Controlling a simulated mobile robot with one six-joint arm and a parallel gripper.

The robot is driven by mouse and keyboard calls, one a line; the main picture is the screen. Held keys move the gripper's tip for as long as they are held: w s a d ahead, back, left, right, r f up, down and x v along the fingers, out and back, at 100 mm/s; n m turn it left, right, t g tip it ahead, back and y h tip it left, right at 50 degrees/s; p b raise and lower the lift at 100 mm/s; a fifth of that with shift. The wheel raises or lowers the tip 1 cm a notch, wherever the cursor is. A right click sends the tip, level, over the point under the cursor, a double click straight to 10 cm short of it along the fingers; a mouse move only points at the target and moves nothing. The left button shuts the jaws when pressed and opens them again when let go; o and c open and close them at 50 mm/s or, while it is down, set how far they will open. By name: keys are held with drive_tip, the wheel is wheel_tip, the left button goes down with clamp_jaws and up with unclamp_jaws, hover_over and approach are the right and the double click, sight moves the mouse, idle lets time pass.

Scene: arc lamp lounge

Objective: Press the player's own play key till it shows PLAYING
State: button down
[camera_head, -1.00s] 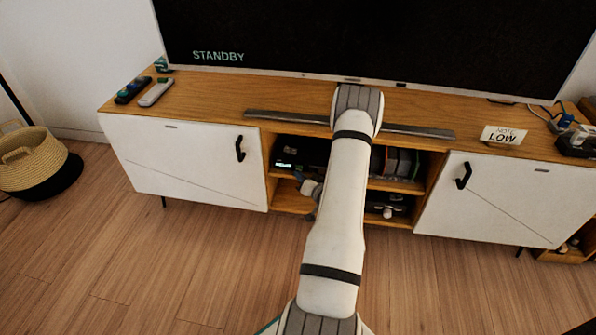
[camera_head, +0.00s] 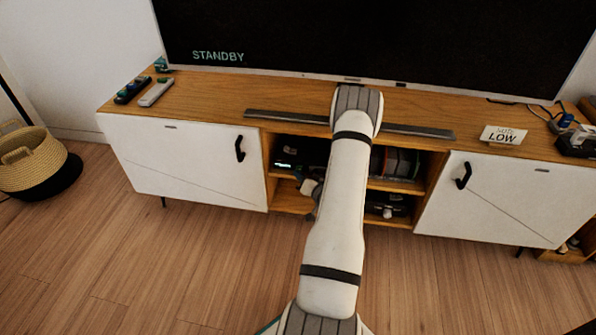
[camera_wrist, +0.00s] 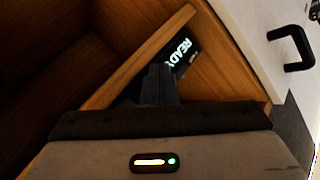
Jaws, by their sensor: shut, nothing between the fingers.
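The black player (camera_head: 292,148) sits on the upper shelf of the cabinet's open middle bay, left of my arm. In the wrist view its lit display (camera_wrist: 181,50) reads READY. My gripper (camera_wrist: 158,70) is shut and empty, its dark fingertips just in front of or against the player beside the display; I cannot tell whether they touch it. The fingers hide part of the player's front, and I cannot make out the play key. In the head view my arm covers the middle of the bay, and the gripper (camera_head: 300,176) shows only partly by the shelf.
The television (camera_head: 380,40) shows STANDBY. A soundbar (camera_head: 420,131) lies on the cabinet top (camera_head: 215,95). White doors with black handles flank the bay. Discs or cases (camera_head: 395,161) and a lower device (camera_head: 388,204) stand right of my arm. A basket (camera_head: 35,165) is at left.

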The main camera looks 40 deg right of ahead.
drive_tip(key=shift+w+d+r, duration=0.3)
drive_tip(key=shift+d+r, duration=0.3)
drive_tip(key=shift+r, duration=0.25)
drive_tip(key=shift+s+a+r+p, duration=0.4)
drive_tip(key=shift+s+a+p, duration=0.1)
drive_tip(key=s+a, duration=0.2)
drive_tip(key=a, duration=0.1)
drive_tip(key=s+a, duration=0.1)
drive_tip(key=shift+s+a+f, duration=0.15)
drive_tip(key=shift+s+f, duration=0.05)
drive_tip(key=shift+f, duration=0.15)
